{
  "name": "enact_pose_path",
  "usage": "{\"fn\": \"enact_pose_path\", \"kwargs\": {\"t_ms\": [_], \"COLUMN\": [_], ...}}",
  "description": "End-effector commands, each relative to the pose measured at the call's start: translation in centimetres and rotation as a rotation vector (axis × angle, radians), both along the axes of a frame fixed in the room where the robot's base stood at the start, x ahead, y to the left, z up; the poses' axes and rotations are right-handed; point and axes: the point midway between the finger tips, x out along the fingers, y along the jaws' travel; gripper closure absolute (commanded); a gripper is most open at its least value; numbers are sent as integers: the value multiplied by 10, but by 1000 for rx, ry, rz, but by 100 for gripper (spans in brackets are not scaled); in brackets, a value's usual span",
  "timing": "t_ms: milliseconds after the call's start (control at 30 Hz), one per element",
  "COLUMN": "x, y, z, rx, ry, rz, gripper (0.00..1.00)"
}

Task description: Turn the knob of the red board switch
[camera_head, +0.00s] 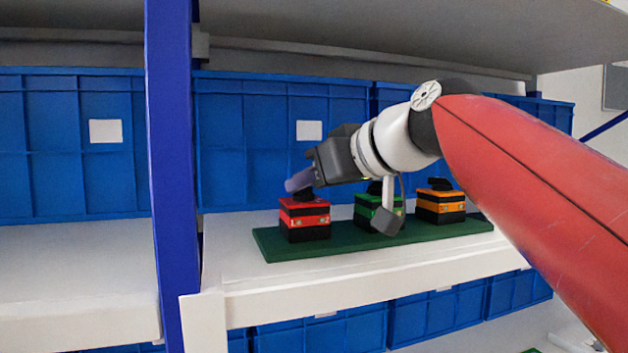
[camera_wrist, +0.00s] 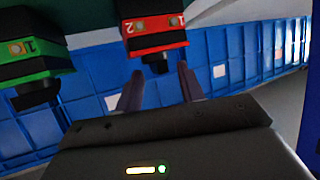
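The red board switch (camera_head: 305,219) is a red and black box at the left end of a green board (camera_head: 275,248), with a black knob (camera_head: 303,195) on top. In the wrist view the red switch (camera_wrist: 153,36) appears upside down, its knob (camera_wrist: 157,63) pointing down the picture. My gripper (camera_head: 297,183) is tilted down at the knob from the upper right. In the wrist view my gripper (camera_wrist: 159,70) is open, a finger on each side of the knob with visible gaps. Whether the fingertips reach knob depth is unclear.
A green switch (camera_head: 367,208) and an orange switch (camera_head: 441,204) stand to the right on the same board. The white shelf (camera_head: 240,285) has a blue upright (camera_head: 170,150) at left. Blue bins (camera_head: 240,130) stand behind, and another shelf (camera_head: 400,25) hangs above.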

Motion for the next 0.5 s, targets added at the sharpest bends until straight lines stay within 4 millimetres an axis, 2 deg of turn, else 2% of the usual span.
{"fn": "enact_pose_path", "kwargs": {"t_ms": [500], "x": [-50], "y": [-41], "z": [27], "rx": [0], "ry": [-2], "rz": [-1], "gripper": [61]}}
